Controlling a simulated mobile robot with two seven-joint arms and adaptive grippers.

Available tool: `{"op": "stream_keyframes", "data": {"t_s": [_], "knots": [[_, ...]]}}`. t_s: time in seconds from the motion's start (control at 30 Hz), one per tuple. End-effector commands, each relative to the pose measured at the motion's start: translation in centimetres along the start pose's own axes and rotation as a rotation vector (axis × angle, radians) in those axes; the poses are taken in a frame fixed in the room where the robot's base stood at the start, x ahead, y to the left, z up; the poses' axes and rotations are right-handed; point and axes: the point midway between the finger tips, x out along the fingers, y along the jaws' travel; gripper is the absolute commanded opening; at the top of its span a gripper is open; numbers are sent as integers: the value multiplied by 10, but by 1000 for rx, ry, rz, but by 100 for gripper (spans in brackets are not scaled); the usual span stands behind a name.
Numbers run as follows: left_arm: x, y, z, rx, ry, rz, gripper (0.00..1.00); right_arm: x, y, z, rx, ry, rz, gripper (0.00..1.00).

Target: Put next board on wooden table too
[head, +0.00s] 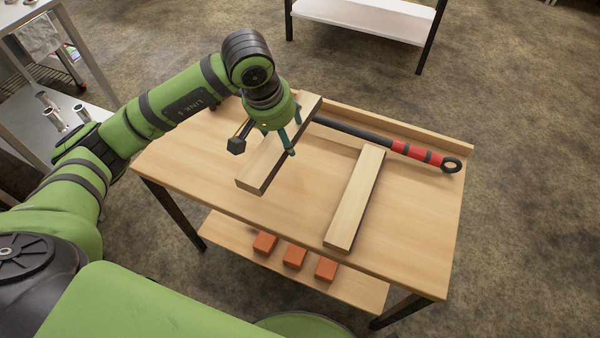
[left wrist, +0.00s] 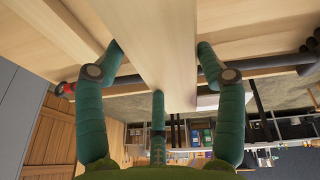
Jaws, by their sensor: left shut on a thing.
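My left gripper (head: 284,138) is shut on a long pale wooden board (head: 262,170). In the left wrist view the same board (left wrist: 158,45) runs between the green fingers (left wrist: 160,60). In the head view the board is over the left part of the wooden table (head: 410,250), its far end crossing in front of the black bar. I cannot tell if it touches the table. A second similar board (head: 355,200) lies flat on the table to the right, apart from the held one and roughly parallel to it. My right gripper is not in view.
A black bar with a red grip (head: 412,152) lies along the table's back, near the raised rear edge (head: 400,125). Several orange blocks (head: 294,257) rest on the lower shelf (head: 345,287). Bare tabletop lies between the boards and at the right. A white shelf (head: 370,20) stands behind.

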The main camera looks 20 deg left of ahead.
Motion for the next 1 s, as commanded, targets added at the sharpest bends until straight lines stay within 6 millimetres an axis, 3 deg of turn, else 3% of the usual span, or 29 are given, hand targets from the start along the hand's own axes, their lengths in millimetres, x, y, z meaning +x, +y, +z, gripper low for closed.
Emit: {"op": "stream_keyframes", "data": {"t_s": [0.17, 0.6, 0.87, 1.0], "knots": [[5, -12, -6, -11, -1, -1, 14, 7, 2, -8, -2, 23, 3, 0], [49, -108, -7, -10, -1, -1, 14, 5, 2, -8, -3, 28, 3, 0], [61, -123, -7, -6, 1, 2, 14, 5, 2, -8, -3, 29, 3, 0], [80, -125, 0, -7, -2, 2, 14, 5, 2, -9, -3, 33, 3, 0]]}}
